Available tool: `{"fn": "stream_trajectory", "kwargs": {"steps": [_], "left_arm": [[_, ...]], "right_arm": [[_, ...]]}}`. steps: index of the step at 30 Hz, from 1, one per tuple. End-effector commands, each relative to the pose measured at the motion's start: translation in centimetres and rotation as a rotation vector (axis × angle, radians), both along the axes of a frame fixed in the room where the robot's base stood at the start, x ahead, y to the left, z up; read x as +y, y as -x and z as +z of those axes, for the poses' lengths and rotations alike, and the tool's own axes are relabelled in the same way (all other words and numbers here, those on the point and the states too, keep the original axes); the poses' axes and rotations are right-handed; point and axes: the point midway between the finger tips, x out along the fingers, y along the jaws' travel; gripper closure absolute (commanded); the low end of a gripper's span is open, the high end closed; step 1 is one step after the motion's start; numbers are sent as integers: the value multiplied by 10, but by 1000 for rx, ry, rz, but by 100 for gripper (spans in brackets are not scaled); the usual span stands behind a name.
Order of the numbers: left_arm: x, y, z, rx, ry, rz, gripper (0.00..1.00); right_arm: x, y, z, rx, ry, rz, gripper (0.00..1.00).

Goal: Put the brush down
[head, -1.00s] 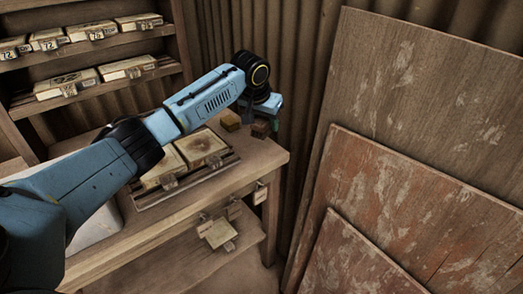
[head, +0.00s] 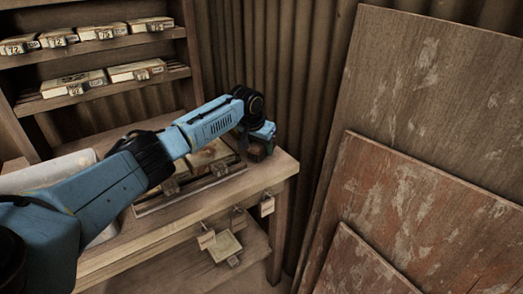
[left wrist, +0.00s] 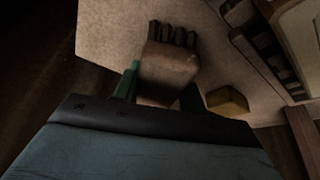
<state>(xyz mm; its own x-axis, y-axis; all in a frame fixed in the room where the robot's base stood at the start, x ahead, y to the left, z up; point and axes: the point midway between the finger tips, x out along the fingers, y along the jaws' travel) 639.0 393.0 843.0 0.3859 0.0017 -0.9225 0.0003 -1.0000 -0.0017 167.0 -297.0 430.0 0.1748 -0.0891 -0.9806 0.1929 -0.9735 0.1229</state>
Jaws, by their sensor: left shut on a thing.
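My left gripper (head: 262,143) is over the far right corner of the workbench (head: 283,170). In the left wrist view its green fingers (left wrist: 160,84) are shut on the brush (left wrist: 170,68), a brownish block with dark bristle tufts pointing away from the gripper. The brush is over the pale bench top; I cannot tell whether it touches it. In the head view the brush is mostly hidden by the gripper. My right gripper is not in view.
A small yellow block (left wrist: 228,101) lies on the bench beside the brush. A rack with tiles (head: 228,172) lies left of the gripper. Tags (head: 267,206) hang from the bench's front edge. Shelves with boxes (head: 73,84) stand behind; large boards (head: 430,120) lean at the right.

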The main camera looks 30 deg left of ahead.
Motion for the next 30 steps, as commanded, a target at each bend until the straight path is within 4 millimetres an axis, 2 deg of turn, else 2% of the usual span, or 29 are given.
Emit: {"fn": "stream_trajectory", "kwargs": {"steps": [3,14,15,20,30], "left_arm": [[0,0,-9,-1,1,1,77],[0,0,-11,0,1,1,77],[0,0,-12,0,0,0,57],[0,0,-12,0,0,0,37],[0,1,-7,-1,0,0,37]], "right_arm": [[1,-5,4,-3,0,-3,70],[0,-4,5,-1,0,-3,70],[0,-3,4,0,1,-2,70],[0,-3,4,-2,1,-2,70],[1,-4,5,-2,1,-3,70]]}}
